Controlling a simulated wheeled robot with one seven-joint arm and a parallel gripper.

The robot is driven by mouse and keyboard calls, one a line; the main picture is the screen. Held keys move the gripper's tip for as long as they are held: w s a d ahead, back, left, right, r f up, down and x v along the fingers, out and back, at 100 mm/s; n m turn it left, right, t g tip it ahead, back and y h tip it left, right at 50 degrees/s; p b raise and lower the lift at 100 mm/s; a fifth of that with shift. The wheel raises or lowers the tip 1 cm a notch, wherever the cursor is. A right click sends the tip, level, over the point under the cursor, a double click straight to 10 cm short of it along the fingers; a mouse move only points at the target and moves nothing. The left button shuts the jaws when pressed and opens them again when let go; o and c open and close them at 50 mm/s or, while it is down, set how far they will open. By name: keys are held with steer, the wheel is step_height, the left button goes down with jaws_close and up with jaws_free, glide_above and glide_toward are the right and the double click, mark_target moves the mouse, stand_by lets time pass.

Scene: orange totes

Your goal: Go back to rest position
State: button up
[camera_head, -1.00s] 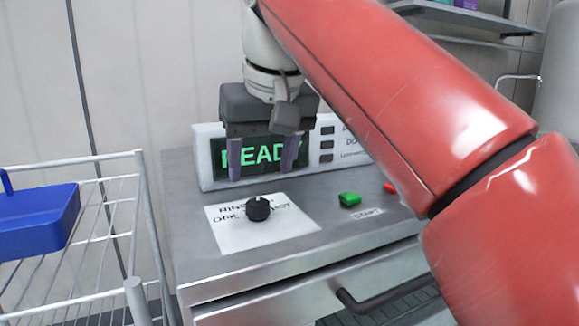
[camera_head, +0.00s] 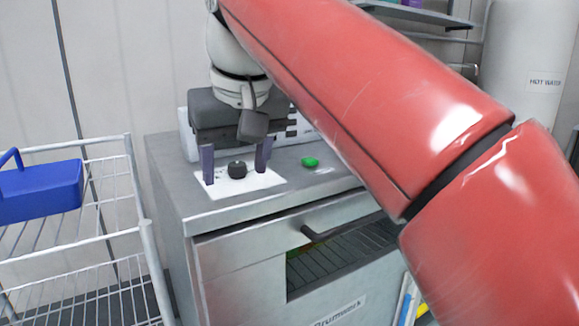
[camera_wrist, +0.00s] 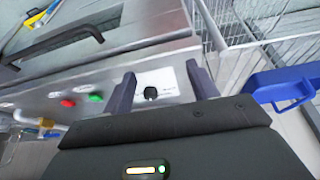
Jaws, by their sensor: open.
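My gripper (camera_head: 235,162) is open and empty, with its two dark fingers pointing down over the machine's top. In the head view its fingers appear on either side of the black knob (camera_head: 237,170), which sits on a white label. In the wrist view my gripper (camera_wrist: 162,88) also shows its fingers spread, and the knob (camera_wrist: 151,93) lies in the gap between them, beyond the tips. Whether the fingers touch the label cannot be told. My red arm crosses the right half of the head view and hides part of the machine.
The steel machine (camera_head: 240,262) has a handle and a green button (camera_head: 310,162); a red button (camera_wrist: 68,102) shows in the wrist view. A wire rack (camera_head: 100,240) with a blue bin (camera_head: 40,192) stands at left. A white hot water tank (camera_head: 525,85) stands at back right.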

steer(key=s+d+f+m+h, duration=0.1)
steer(key=s+d+f+m, duration=0.2)
steer(key=s+d+f, duration=0.3)
steer(key=s+d+f+m+t+h, duration=0.1)
steer(key=s+d+f, duration=0.4)
steer(key=d+f, duration=1.1)
step_height(320, 180, down, 7)
steer(key=shift+s+d+f+m, duration=0.1)
steer(key=shift+s+d+m, duration=0.25)
steer(key=shift+m, duration=0.55)
